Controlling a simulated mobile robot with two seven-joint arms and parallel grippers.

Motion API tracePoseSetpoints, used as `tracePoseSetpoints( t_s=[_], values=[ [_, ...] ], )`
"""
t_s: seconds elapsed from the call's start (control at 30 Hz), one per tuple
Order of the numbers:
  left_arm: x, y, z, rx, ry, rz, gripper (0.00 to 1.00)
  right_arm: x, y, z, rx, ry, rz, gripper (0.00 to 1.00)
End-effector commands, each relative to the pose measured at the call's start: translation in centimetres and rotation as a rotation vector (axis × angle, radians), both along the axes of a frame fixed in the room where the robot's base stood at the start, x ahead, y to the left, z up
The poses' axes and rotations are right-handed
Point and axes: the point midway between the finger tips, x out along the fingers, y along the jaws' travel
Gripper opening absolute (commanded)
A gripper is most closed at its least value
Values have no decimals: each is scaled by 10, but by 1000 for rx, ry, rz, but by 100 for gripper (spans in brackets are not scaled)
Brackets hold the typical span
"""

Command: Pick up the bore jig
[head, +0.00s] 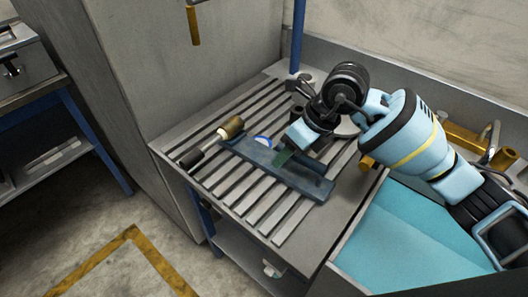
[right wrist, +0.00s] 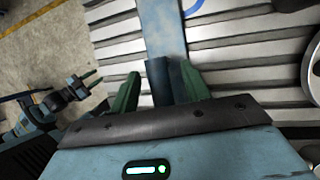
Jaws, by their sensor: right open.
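The bore jig appears to be the long blue-grey bar (head: 304,181) lying across the slatted bench top in the head view. My right gripper (head: 287,154) reaches down over its middle from the right. In the right wrist view the bar (right wrist: 164,28) runs away from the gripper, with a darker raised part between the open green fingers (right wrist: 160,88). I cannot tell whether the fingers touch it. My left gripper (right wrist: 92,79) shows small at the left of the right wrist view, away from the bench; its jaws are too small to judge.
A tool with a dark handle (head: 191,158) and a brass-coloured head (head: 232,127) lies by the bar's left end. A blue-rimmed white round item (head: 263,141) lies behind the bar. A teal tray (head: 410,238) is at the right. Slats in front are clear.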

Motion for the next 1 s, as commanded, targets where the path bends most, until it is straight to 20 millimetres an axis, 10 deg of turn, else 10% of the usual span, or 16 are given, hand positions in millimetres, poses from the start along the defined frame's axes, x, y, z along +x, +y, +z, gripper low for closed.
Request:
tracePoseSetpoints(
  t_s=[0.17, 0.53, 1.0],
  values=[
    [0, 0, 0, 0, 0, 0, 36, 0, 0, 0, 0, 0, 0, 47],
    [0, 0, 0, 0, 0, 0, 36, 0, 0, 0, 0, 0, 0, 0],
    [0, 0, 0, 1, 0, 1, 36, 0, 0, 1, 0, 0, 0, 0]
  ],
)
